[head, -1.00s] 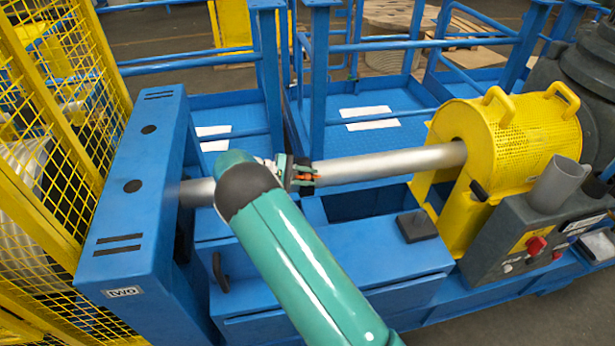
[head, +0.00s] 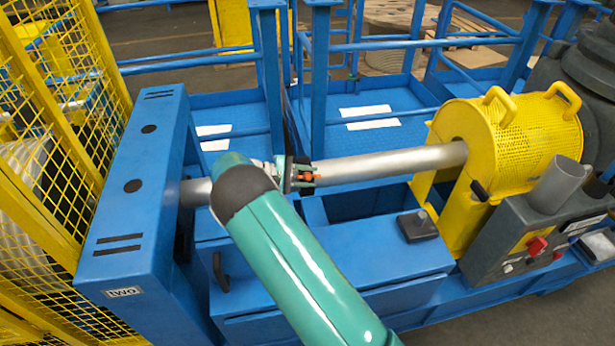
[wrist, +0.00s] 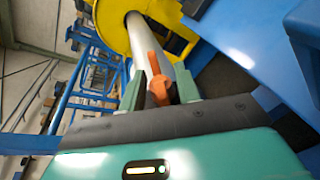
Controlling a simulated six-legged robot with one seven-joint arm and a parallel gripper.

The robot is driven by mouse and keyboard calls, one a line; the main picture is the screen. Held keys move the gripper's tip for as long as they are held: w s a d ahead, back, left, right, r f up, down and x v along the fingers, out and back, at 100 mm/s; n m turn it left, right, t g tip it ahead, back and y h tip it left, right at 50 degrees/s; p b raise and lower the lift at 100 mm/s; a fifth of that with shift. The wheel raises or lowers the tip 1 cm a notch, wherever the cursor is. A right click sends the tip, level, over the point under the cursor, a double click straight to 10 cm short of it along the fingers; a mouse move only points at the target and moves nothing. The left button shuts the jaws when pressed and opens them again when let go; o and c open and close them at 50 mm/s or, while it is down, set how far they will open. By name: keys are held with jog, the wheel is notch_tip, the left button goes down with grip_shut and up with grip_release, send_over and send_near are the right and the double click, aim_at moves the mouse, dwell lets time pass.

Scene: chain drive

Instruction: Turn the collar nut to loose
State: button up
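An orange part (head: 308,177), perhaps the collar nut or its lever, shows at the silver shaft (head: 390,163) near the shaft's middle. In the wrist view the orange part (wrist: 158,88) stands between the two green fingers of my gripper (wrist: 161,80), with the shaft running behind it. The fingers look apart, with small gaps beside the orange part. In the head view my gripper (head: 300,176) is at the shaft, partly hidden by my teal arm. The nut's threads and any marks are too small to tell.
A yellow perforated guard (head: 515,145) covers the shaft's right end. A blue upright housing (head: 135,200) takes its left end, beside yellow mesh fencing (head: 55,90). A grey control box with a red knob (head: 537,245) stands right. Blue railings (head: 400,45) are behind.

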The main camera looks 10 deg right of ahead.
jog(key=v, duration=1.3)
jog(key=shift+a+r, duration=0.15)
jog(key=shift+a, duration=0.2)
jog(key=s+d+r+m+y, duration=0.2)
jog(key=s+d+r+y, duration=0.4)
jog(key=r, duration=0.3)
jog(key=s+d+r+m+y, duration=0.2)
jog(key=s+d+r+y, duration=0.1)
jog(key=s+d+r, duration=0.4)
jog(key=s+r+m+t+y, duration=0.2)
jog(key=s+t+y, duration=0.1)
jog(key=s, duration=0.8)
jog(key=s+r+m+t+y, duration=0.2)
jog(key=s+r+t+y, duration=0.1)
jog(key=s, duration=0.9)
jog(key=shift+s+d, duration=0.2)
jog(key=shift+d, duration=0.3)
